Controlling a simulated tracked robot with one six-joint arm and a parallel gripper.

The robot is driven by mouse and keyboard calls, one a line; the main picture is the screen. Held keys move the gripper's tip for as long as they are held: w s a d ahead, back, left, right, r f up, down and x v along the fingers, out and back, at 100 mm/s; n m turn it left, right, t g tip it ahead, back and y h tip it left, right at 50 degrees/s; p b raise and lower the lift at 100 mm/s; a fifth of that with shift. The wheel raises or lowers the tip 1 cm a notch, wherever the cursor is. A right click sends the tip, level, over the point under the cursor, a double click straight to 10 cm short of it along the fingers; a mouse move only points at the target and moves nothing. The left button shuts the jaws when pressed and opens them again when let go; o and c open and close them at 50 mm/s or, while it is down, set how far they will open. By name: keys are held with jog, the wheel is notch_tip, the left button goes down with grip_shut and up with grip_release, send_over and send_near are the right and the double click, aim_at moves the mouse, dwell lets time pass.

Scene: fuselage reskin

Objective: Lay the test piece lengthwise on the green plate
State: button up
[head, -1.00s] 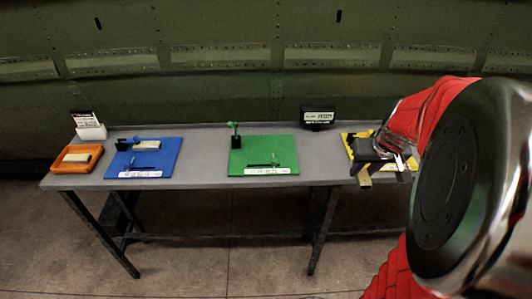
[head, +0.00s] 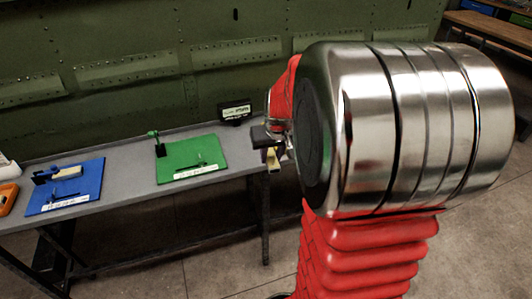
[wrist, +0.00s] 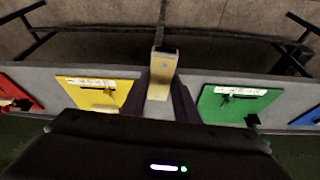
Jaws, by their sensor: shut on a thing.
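My gripper (head: 268,139) is shut on a tan, bar-shaped test piece (head: 273,158), held near the right end of the bench. In the wrist view the test piece (wrist: 162,72) sticks out between the dark fingers of my gripper (wrist: 161,92). There it appears between the yellow and green plates, apart from the green one. The green plate (head: 180,172) lies on the bench left of my gripper. It carries a dark green upright fixture at its back left and a white label strip along its front. It also shows in the wrist view (wrist: 215,108).
The grey bench (head: 128,172) also bears a blue plate (head: 88,183) with a tan piece, an orange tray (head: 6,200) and a small black display (head: 236,113). The yellow plate (wrist: 75,88) shows only in the wrist view. A green riveted wall stands behind.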

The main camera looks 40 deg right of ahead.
jog(key=w+a+f+n, duration=0.1)
jog(key=w+a+f, duration=0.1)
jog(key=a, duration=0.6)
jog(key=w+a+f+n+y, duration=0.1)
jog(key=w+a+f+n, duration=0.1)
jog(key=w+a, duration=0.3)
jog(key=w+a+f+n, duration=0.1)
jog(key=w+a+f, duration=0.2)
jog(key=a, duration=0.8)
jog(key=shift+w+a+n+y, duration=0.2)
jog(key=shift+a+n+y, duration=0.1)
jog(key=shift+a+y, duration=0.1)
